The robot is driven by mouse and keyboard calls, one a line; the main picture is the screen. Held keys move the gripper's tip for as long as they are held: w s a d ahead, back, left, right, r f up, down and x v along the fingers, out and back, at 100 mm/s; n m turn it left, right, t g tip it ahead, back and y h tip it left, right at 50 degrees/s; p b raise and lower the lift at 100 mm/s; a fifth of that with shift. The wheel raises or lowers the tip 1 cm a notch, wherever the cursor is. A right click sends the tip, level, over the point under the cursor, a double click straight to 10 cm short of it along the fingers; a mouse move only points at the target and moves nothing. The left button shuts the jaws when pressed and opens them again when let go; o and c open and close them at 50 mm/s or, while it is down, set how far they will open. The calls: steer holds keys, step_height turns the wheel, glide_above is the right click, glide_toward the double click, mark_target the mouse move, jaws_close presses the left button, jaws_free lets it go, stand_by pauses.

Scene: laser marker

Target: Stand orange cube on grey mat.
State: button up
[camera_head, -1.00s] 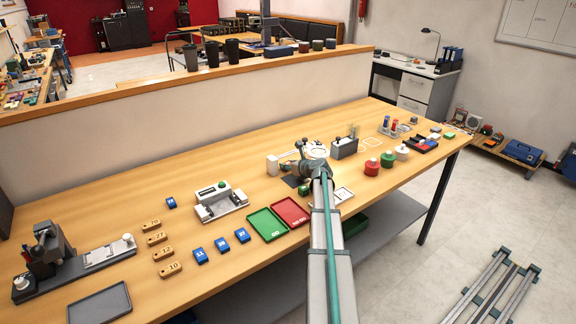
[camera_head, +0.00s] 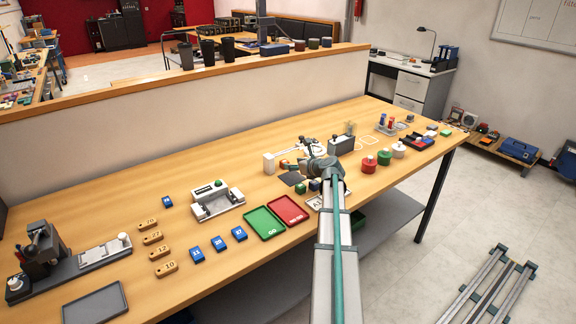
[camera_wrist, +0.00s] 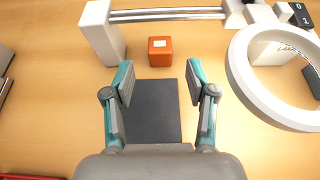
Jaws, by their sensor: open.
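The orange cube (camera_wrist: 160,51), with a pale label on its top, stands on the wooden bench just beyond the far edge of the dark grey mat (camera_wrist: 153,110) in the wrist view. A small gap separates cube and mat. My gripper (camera_wrist: 160,82) is open and empty, its two fingers spread above the far part of the mat, with the cube ahead of the gap between them.
A white block (camera_wrist: 103,35) with metal rods stands left of the cube; a white ring (camera_wrist: 245,75) is at right.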

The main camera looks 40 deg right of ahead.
steer(key=shift+o, duration=0.5)
steer(key=shift+v, duration=2.3)
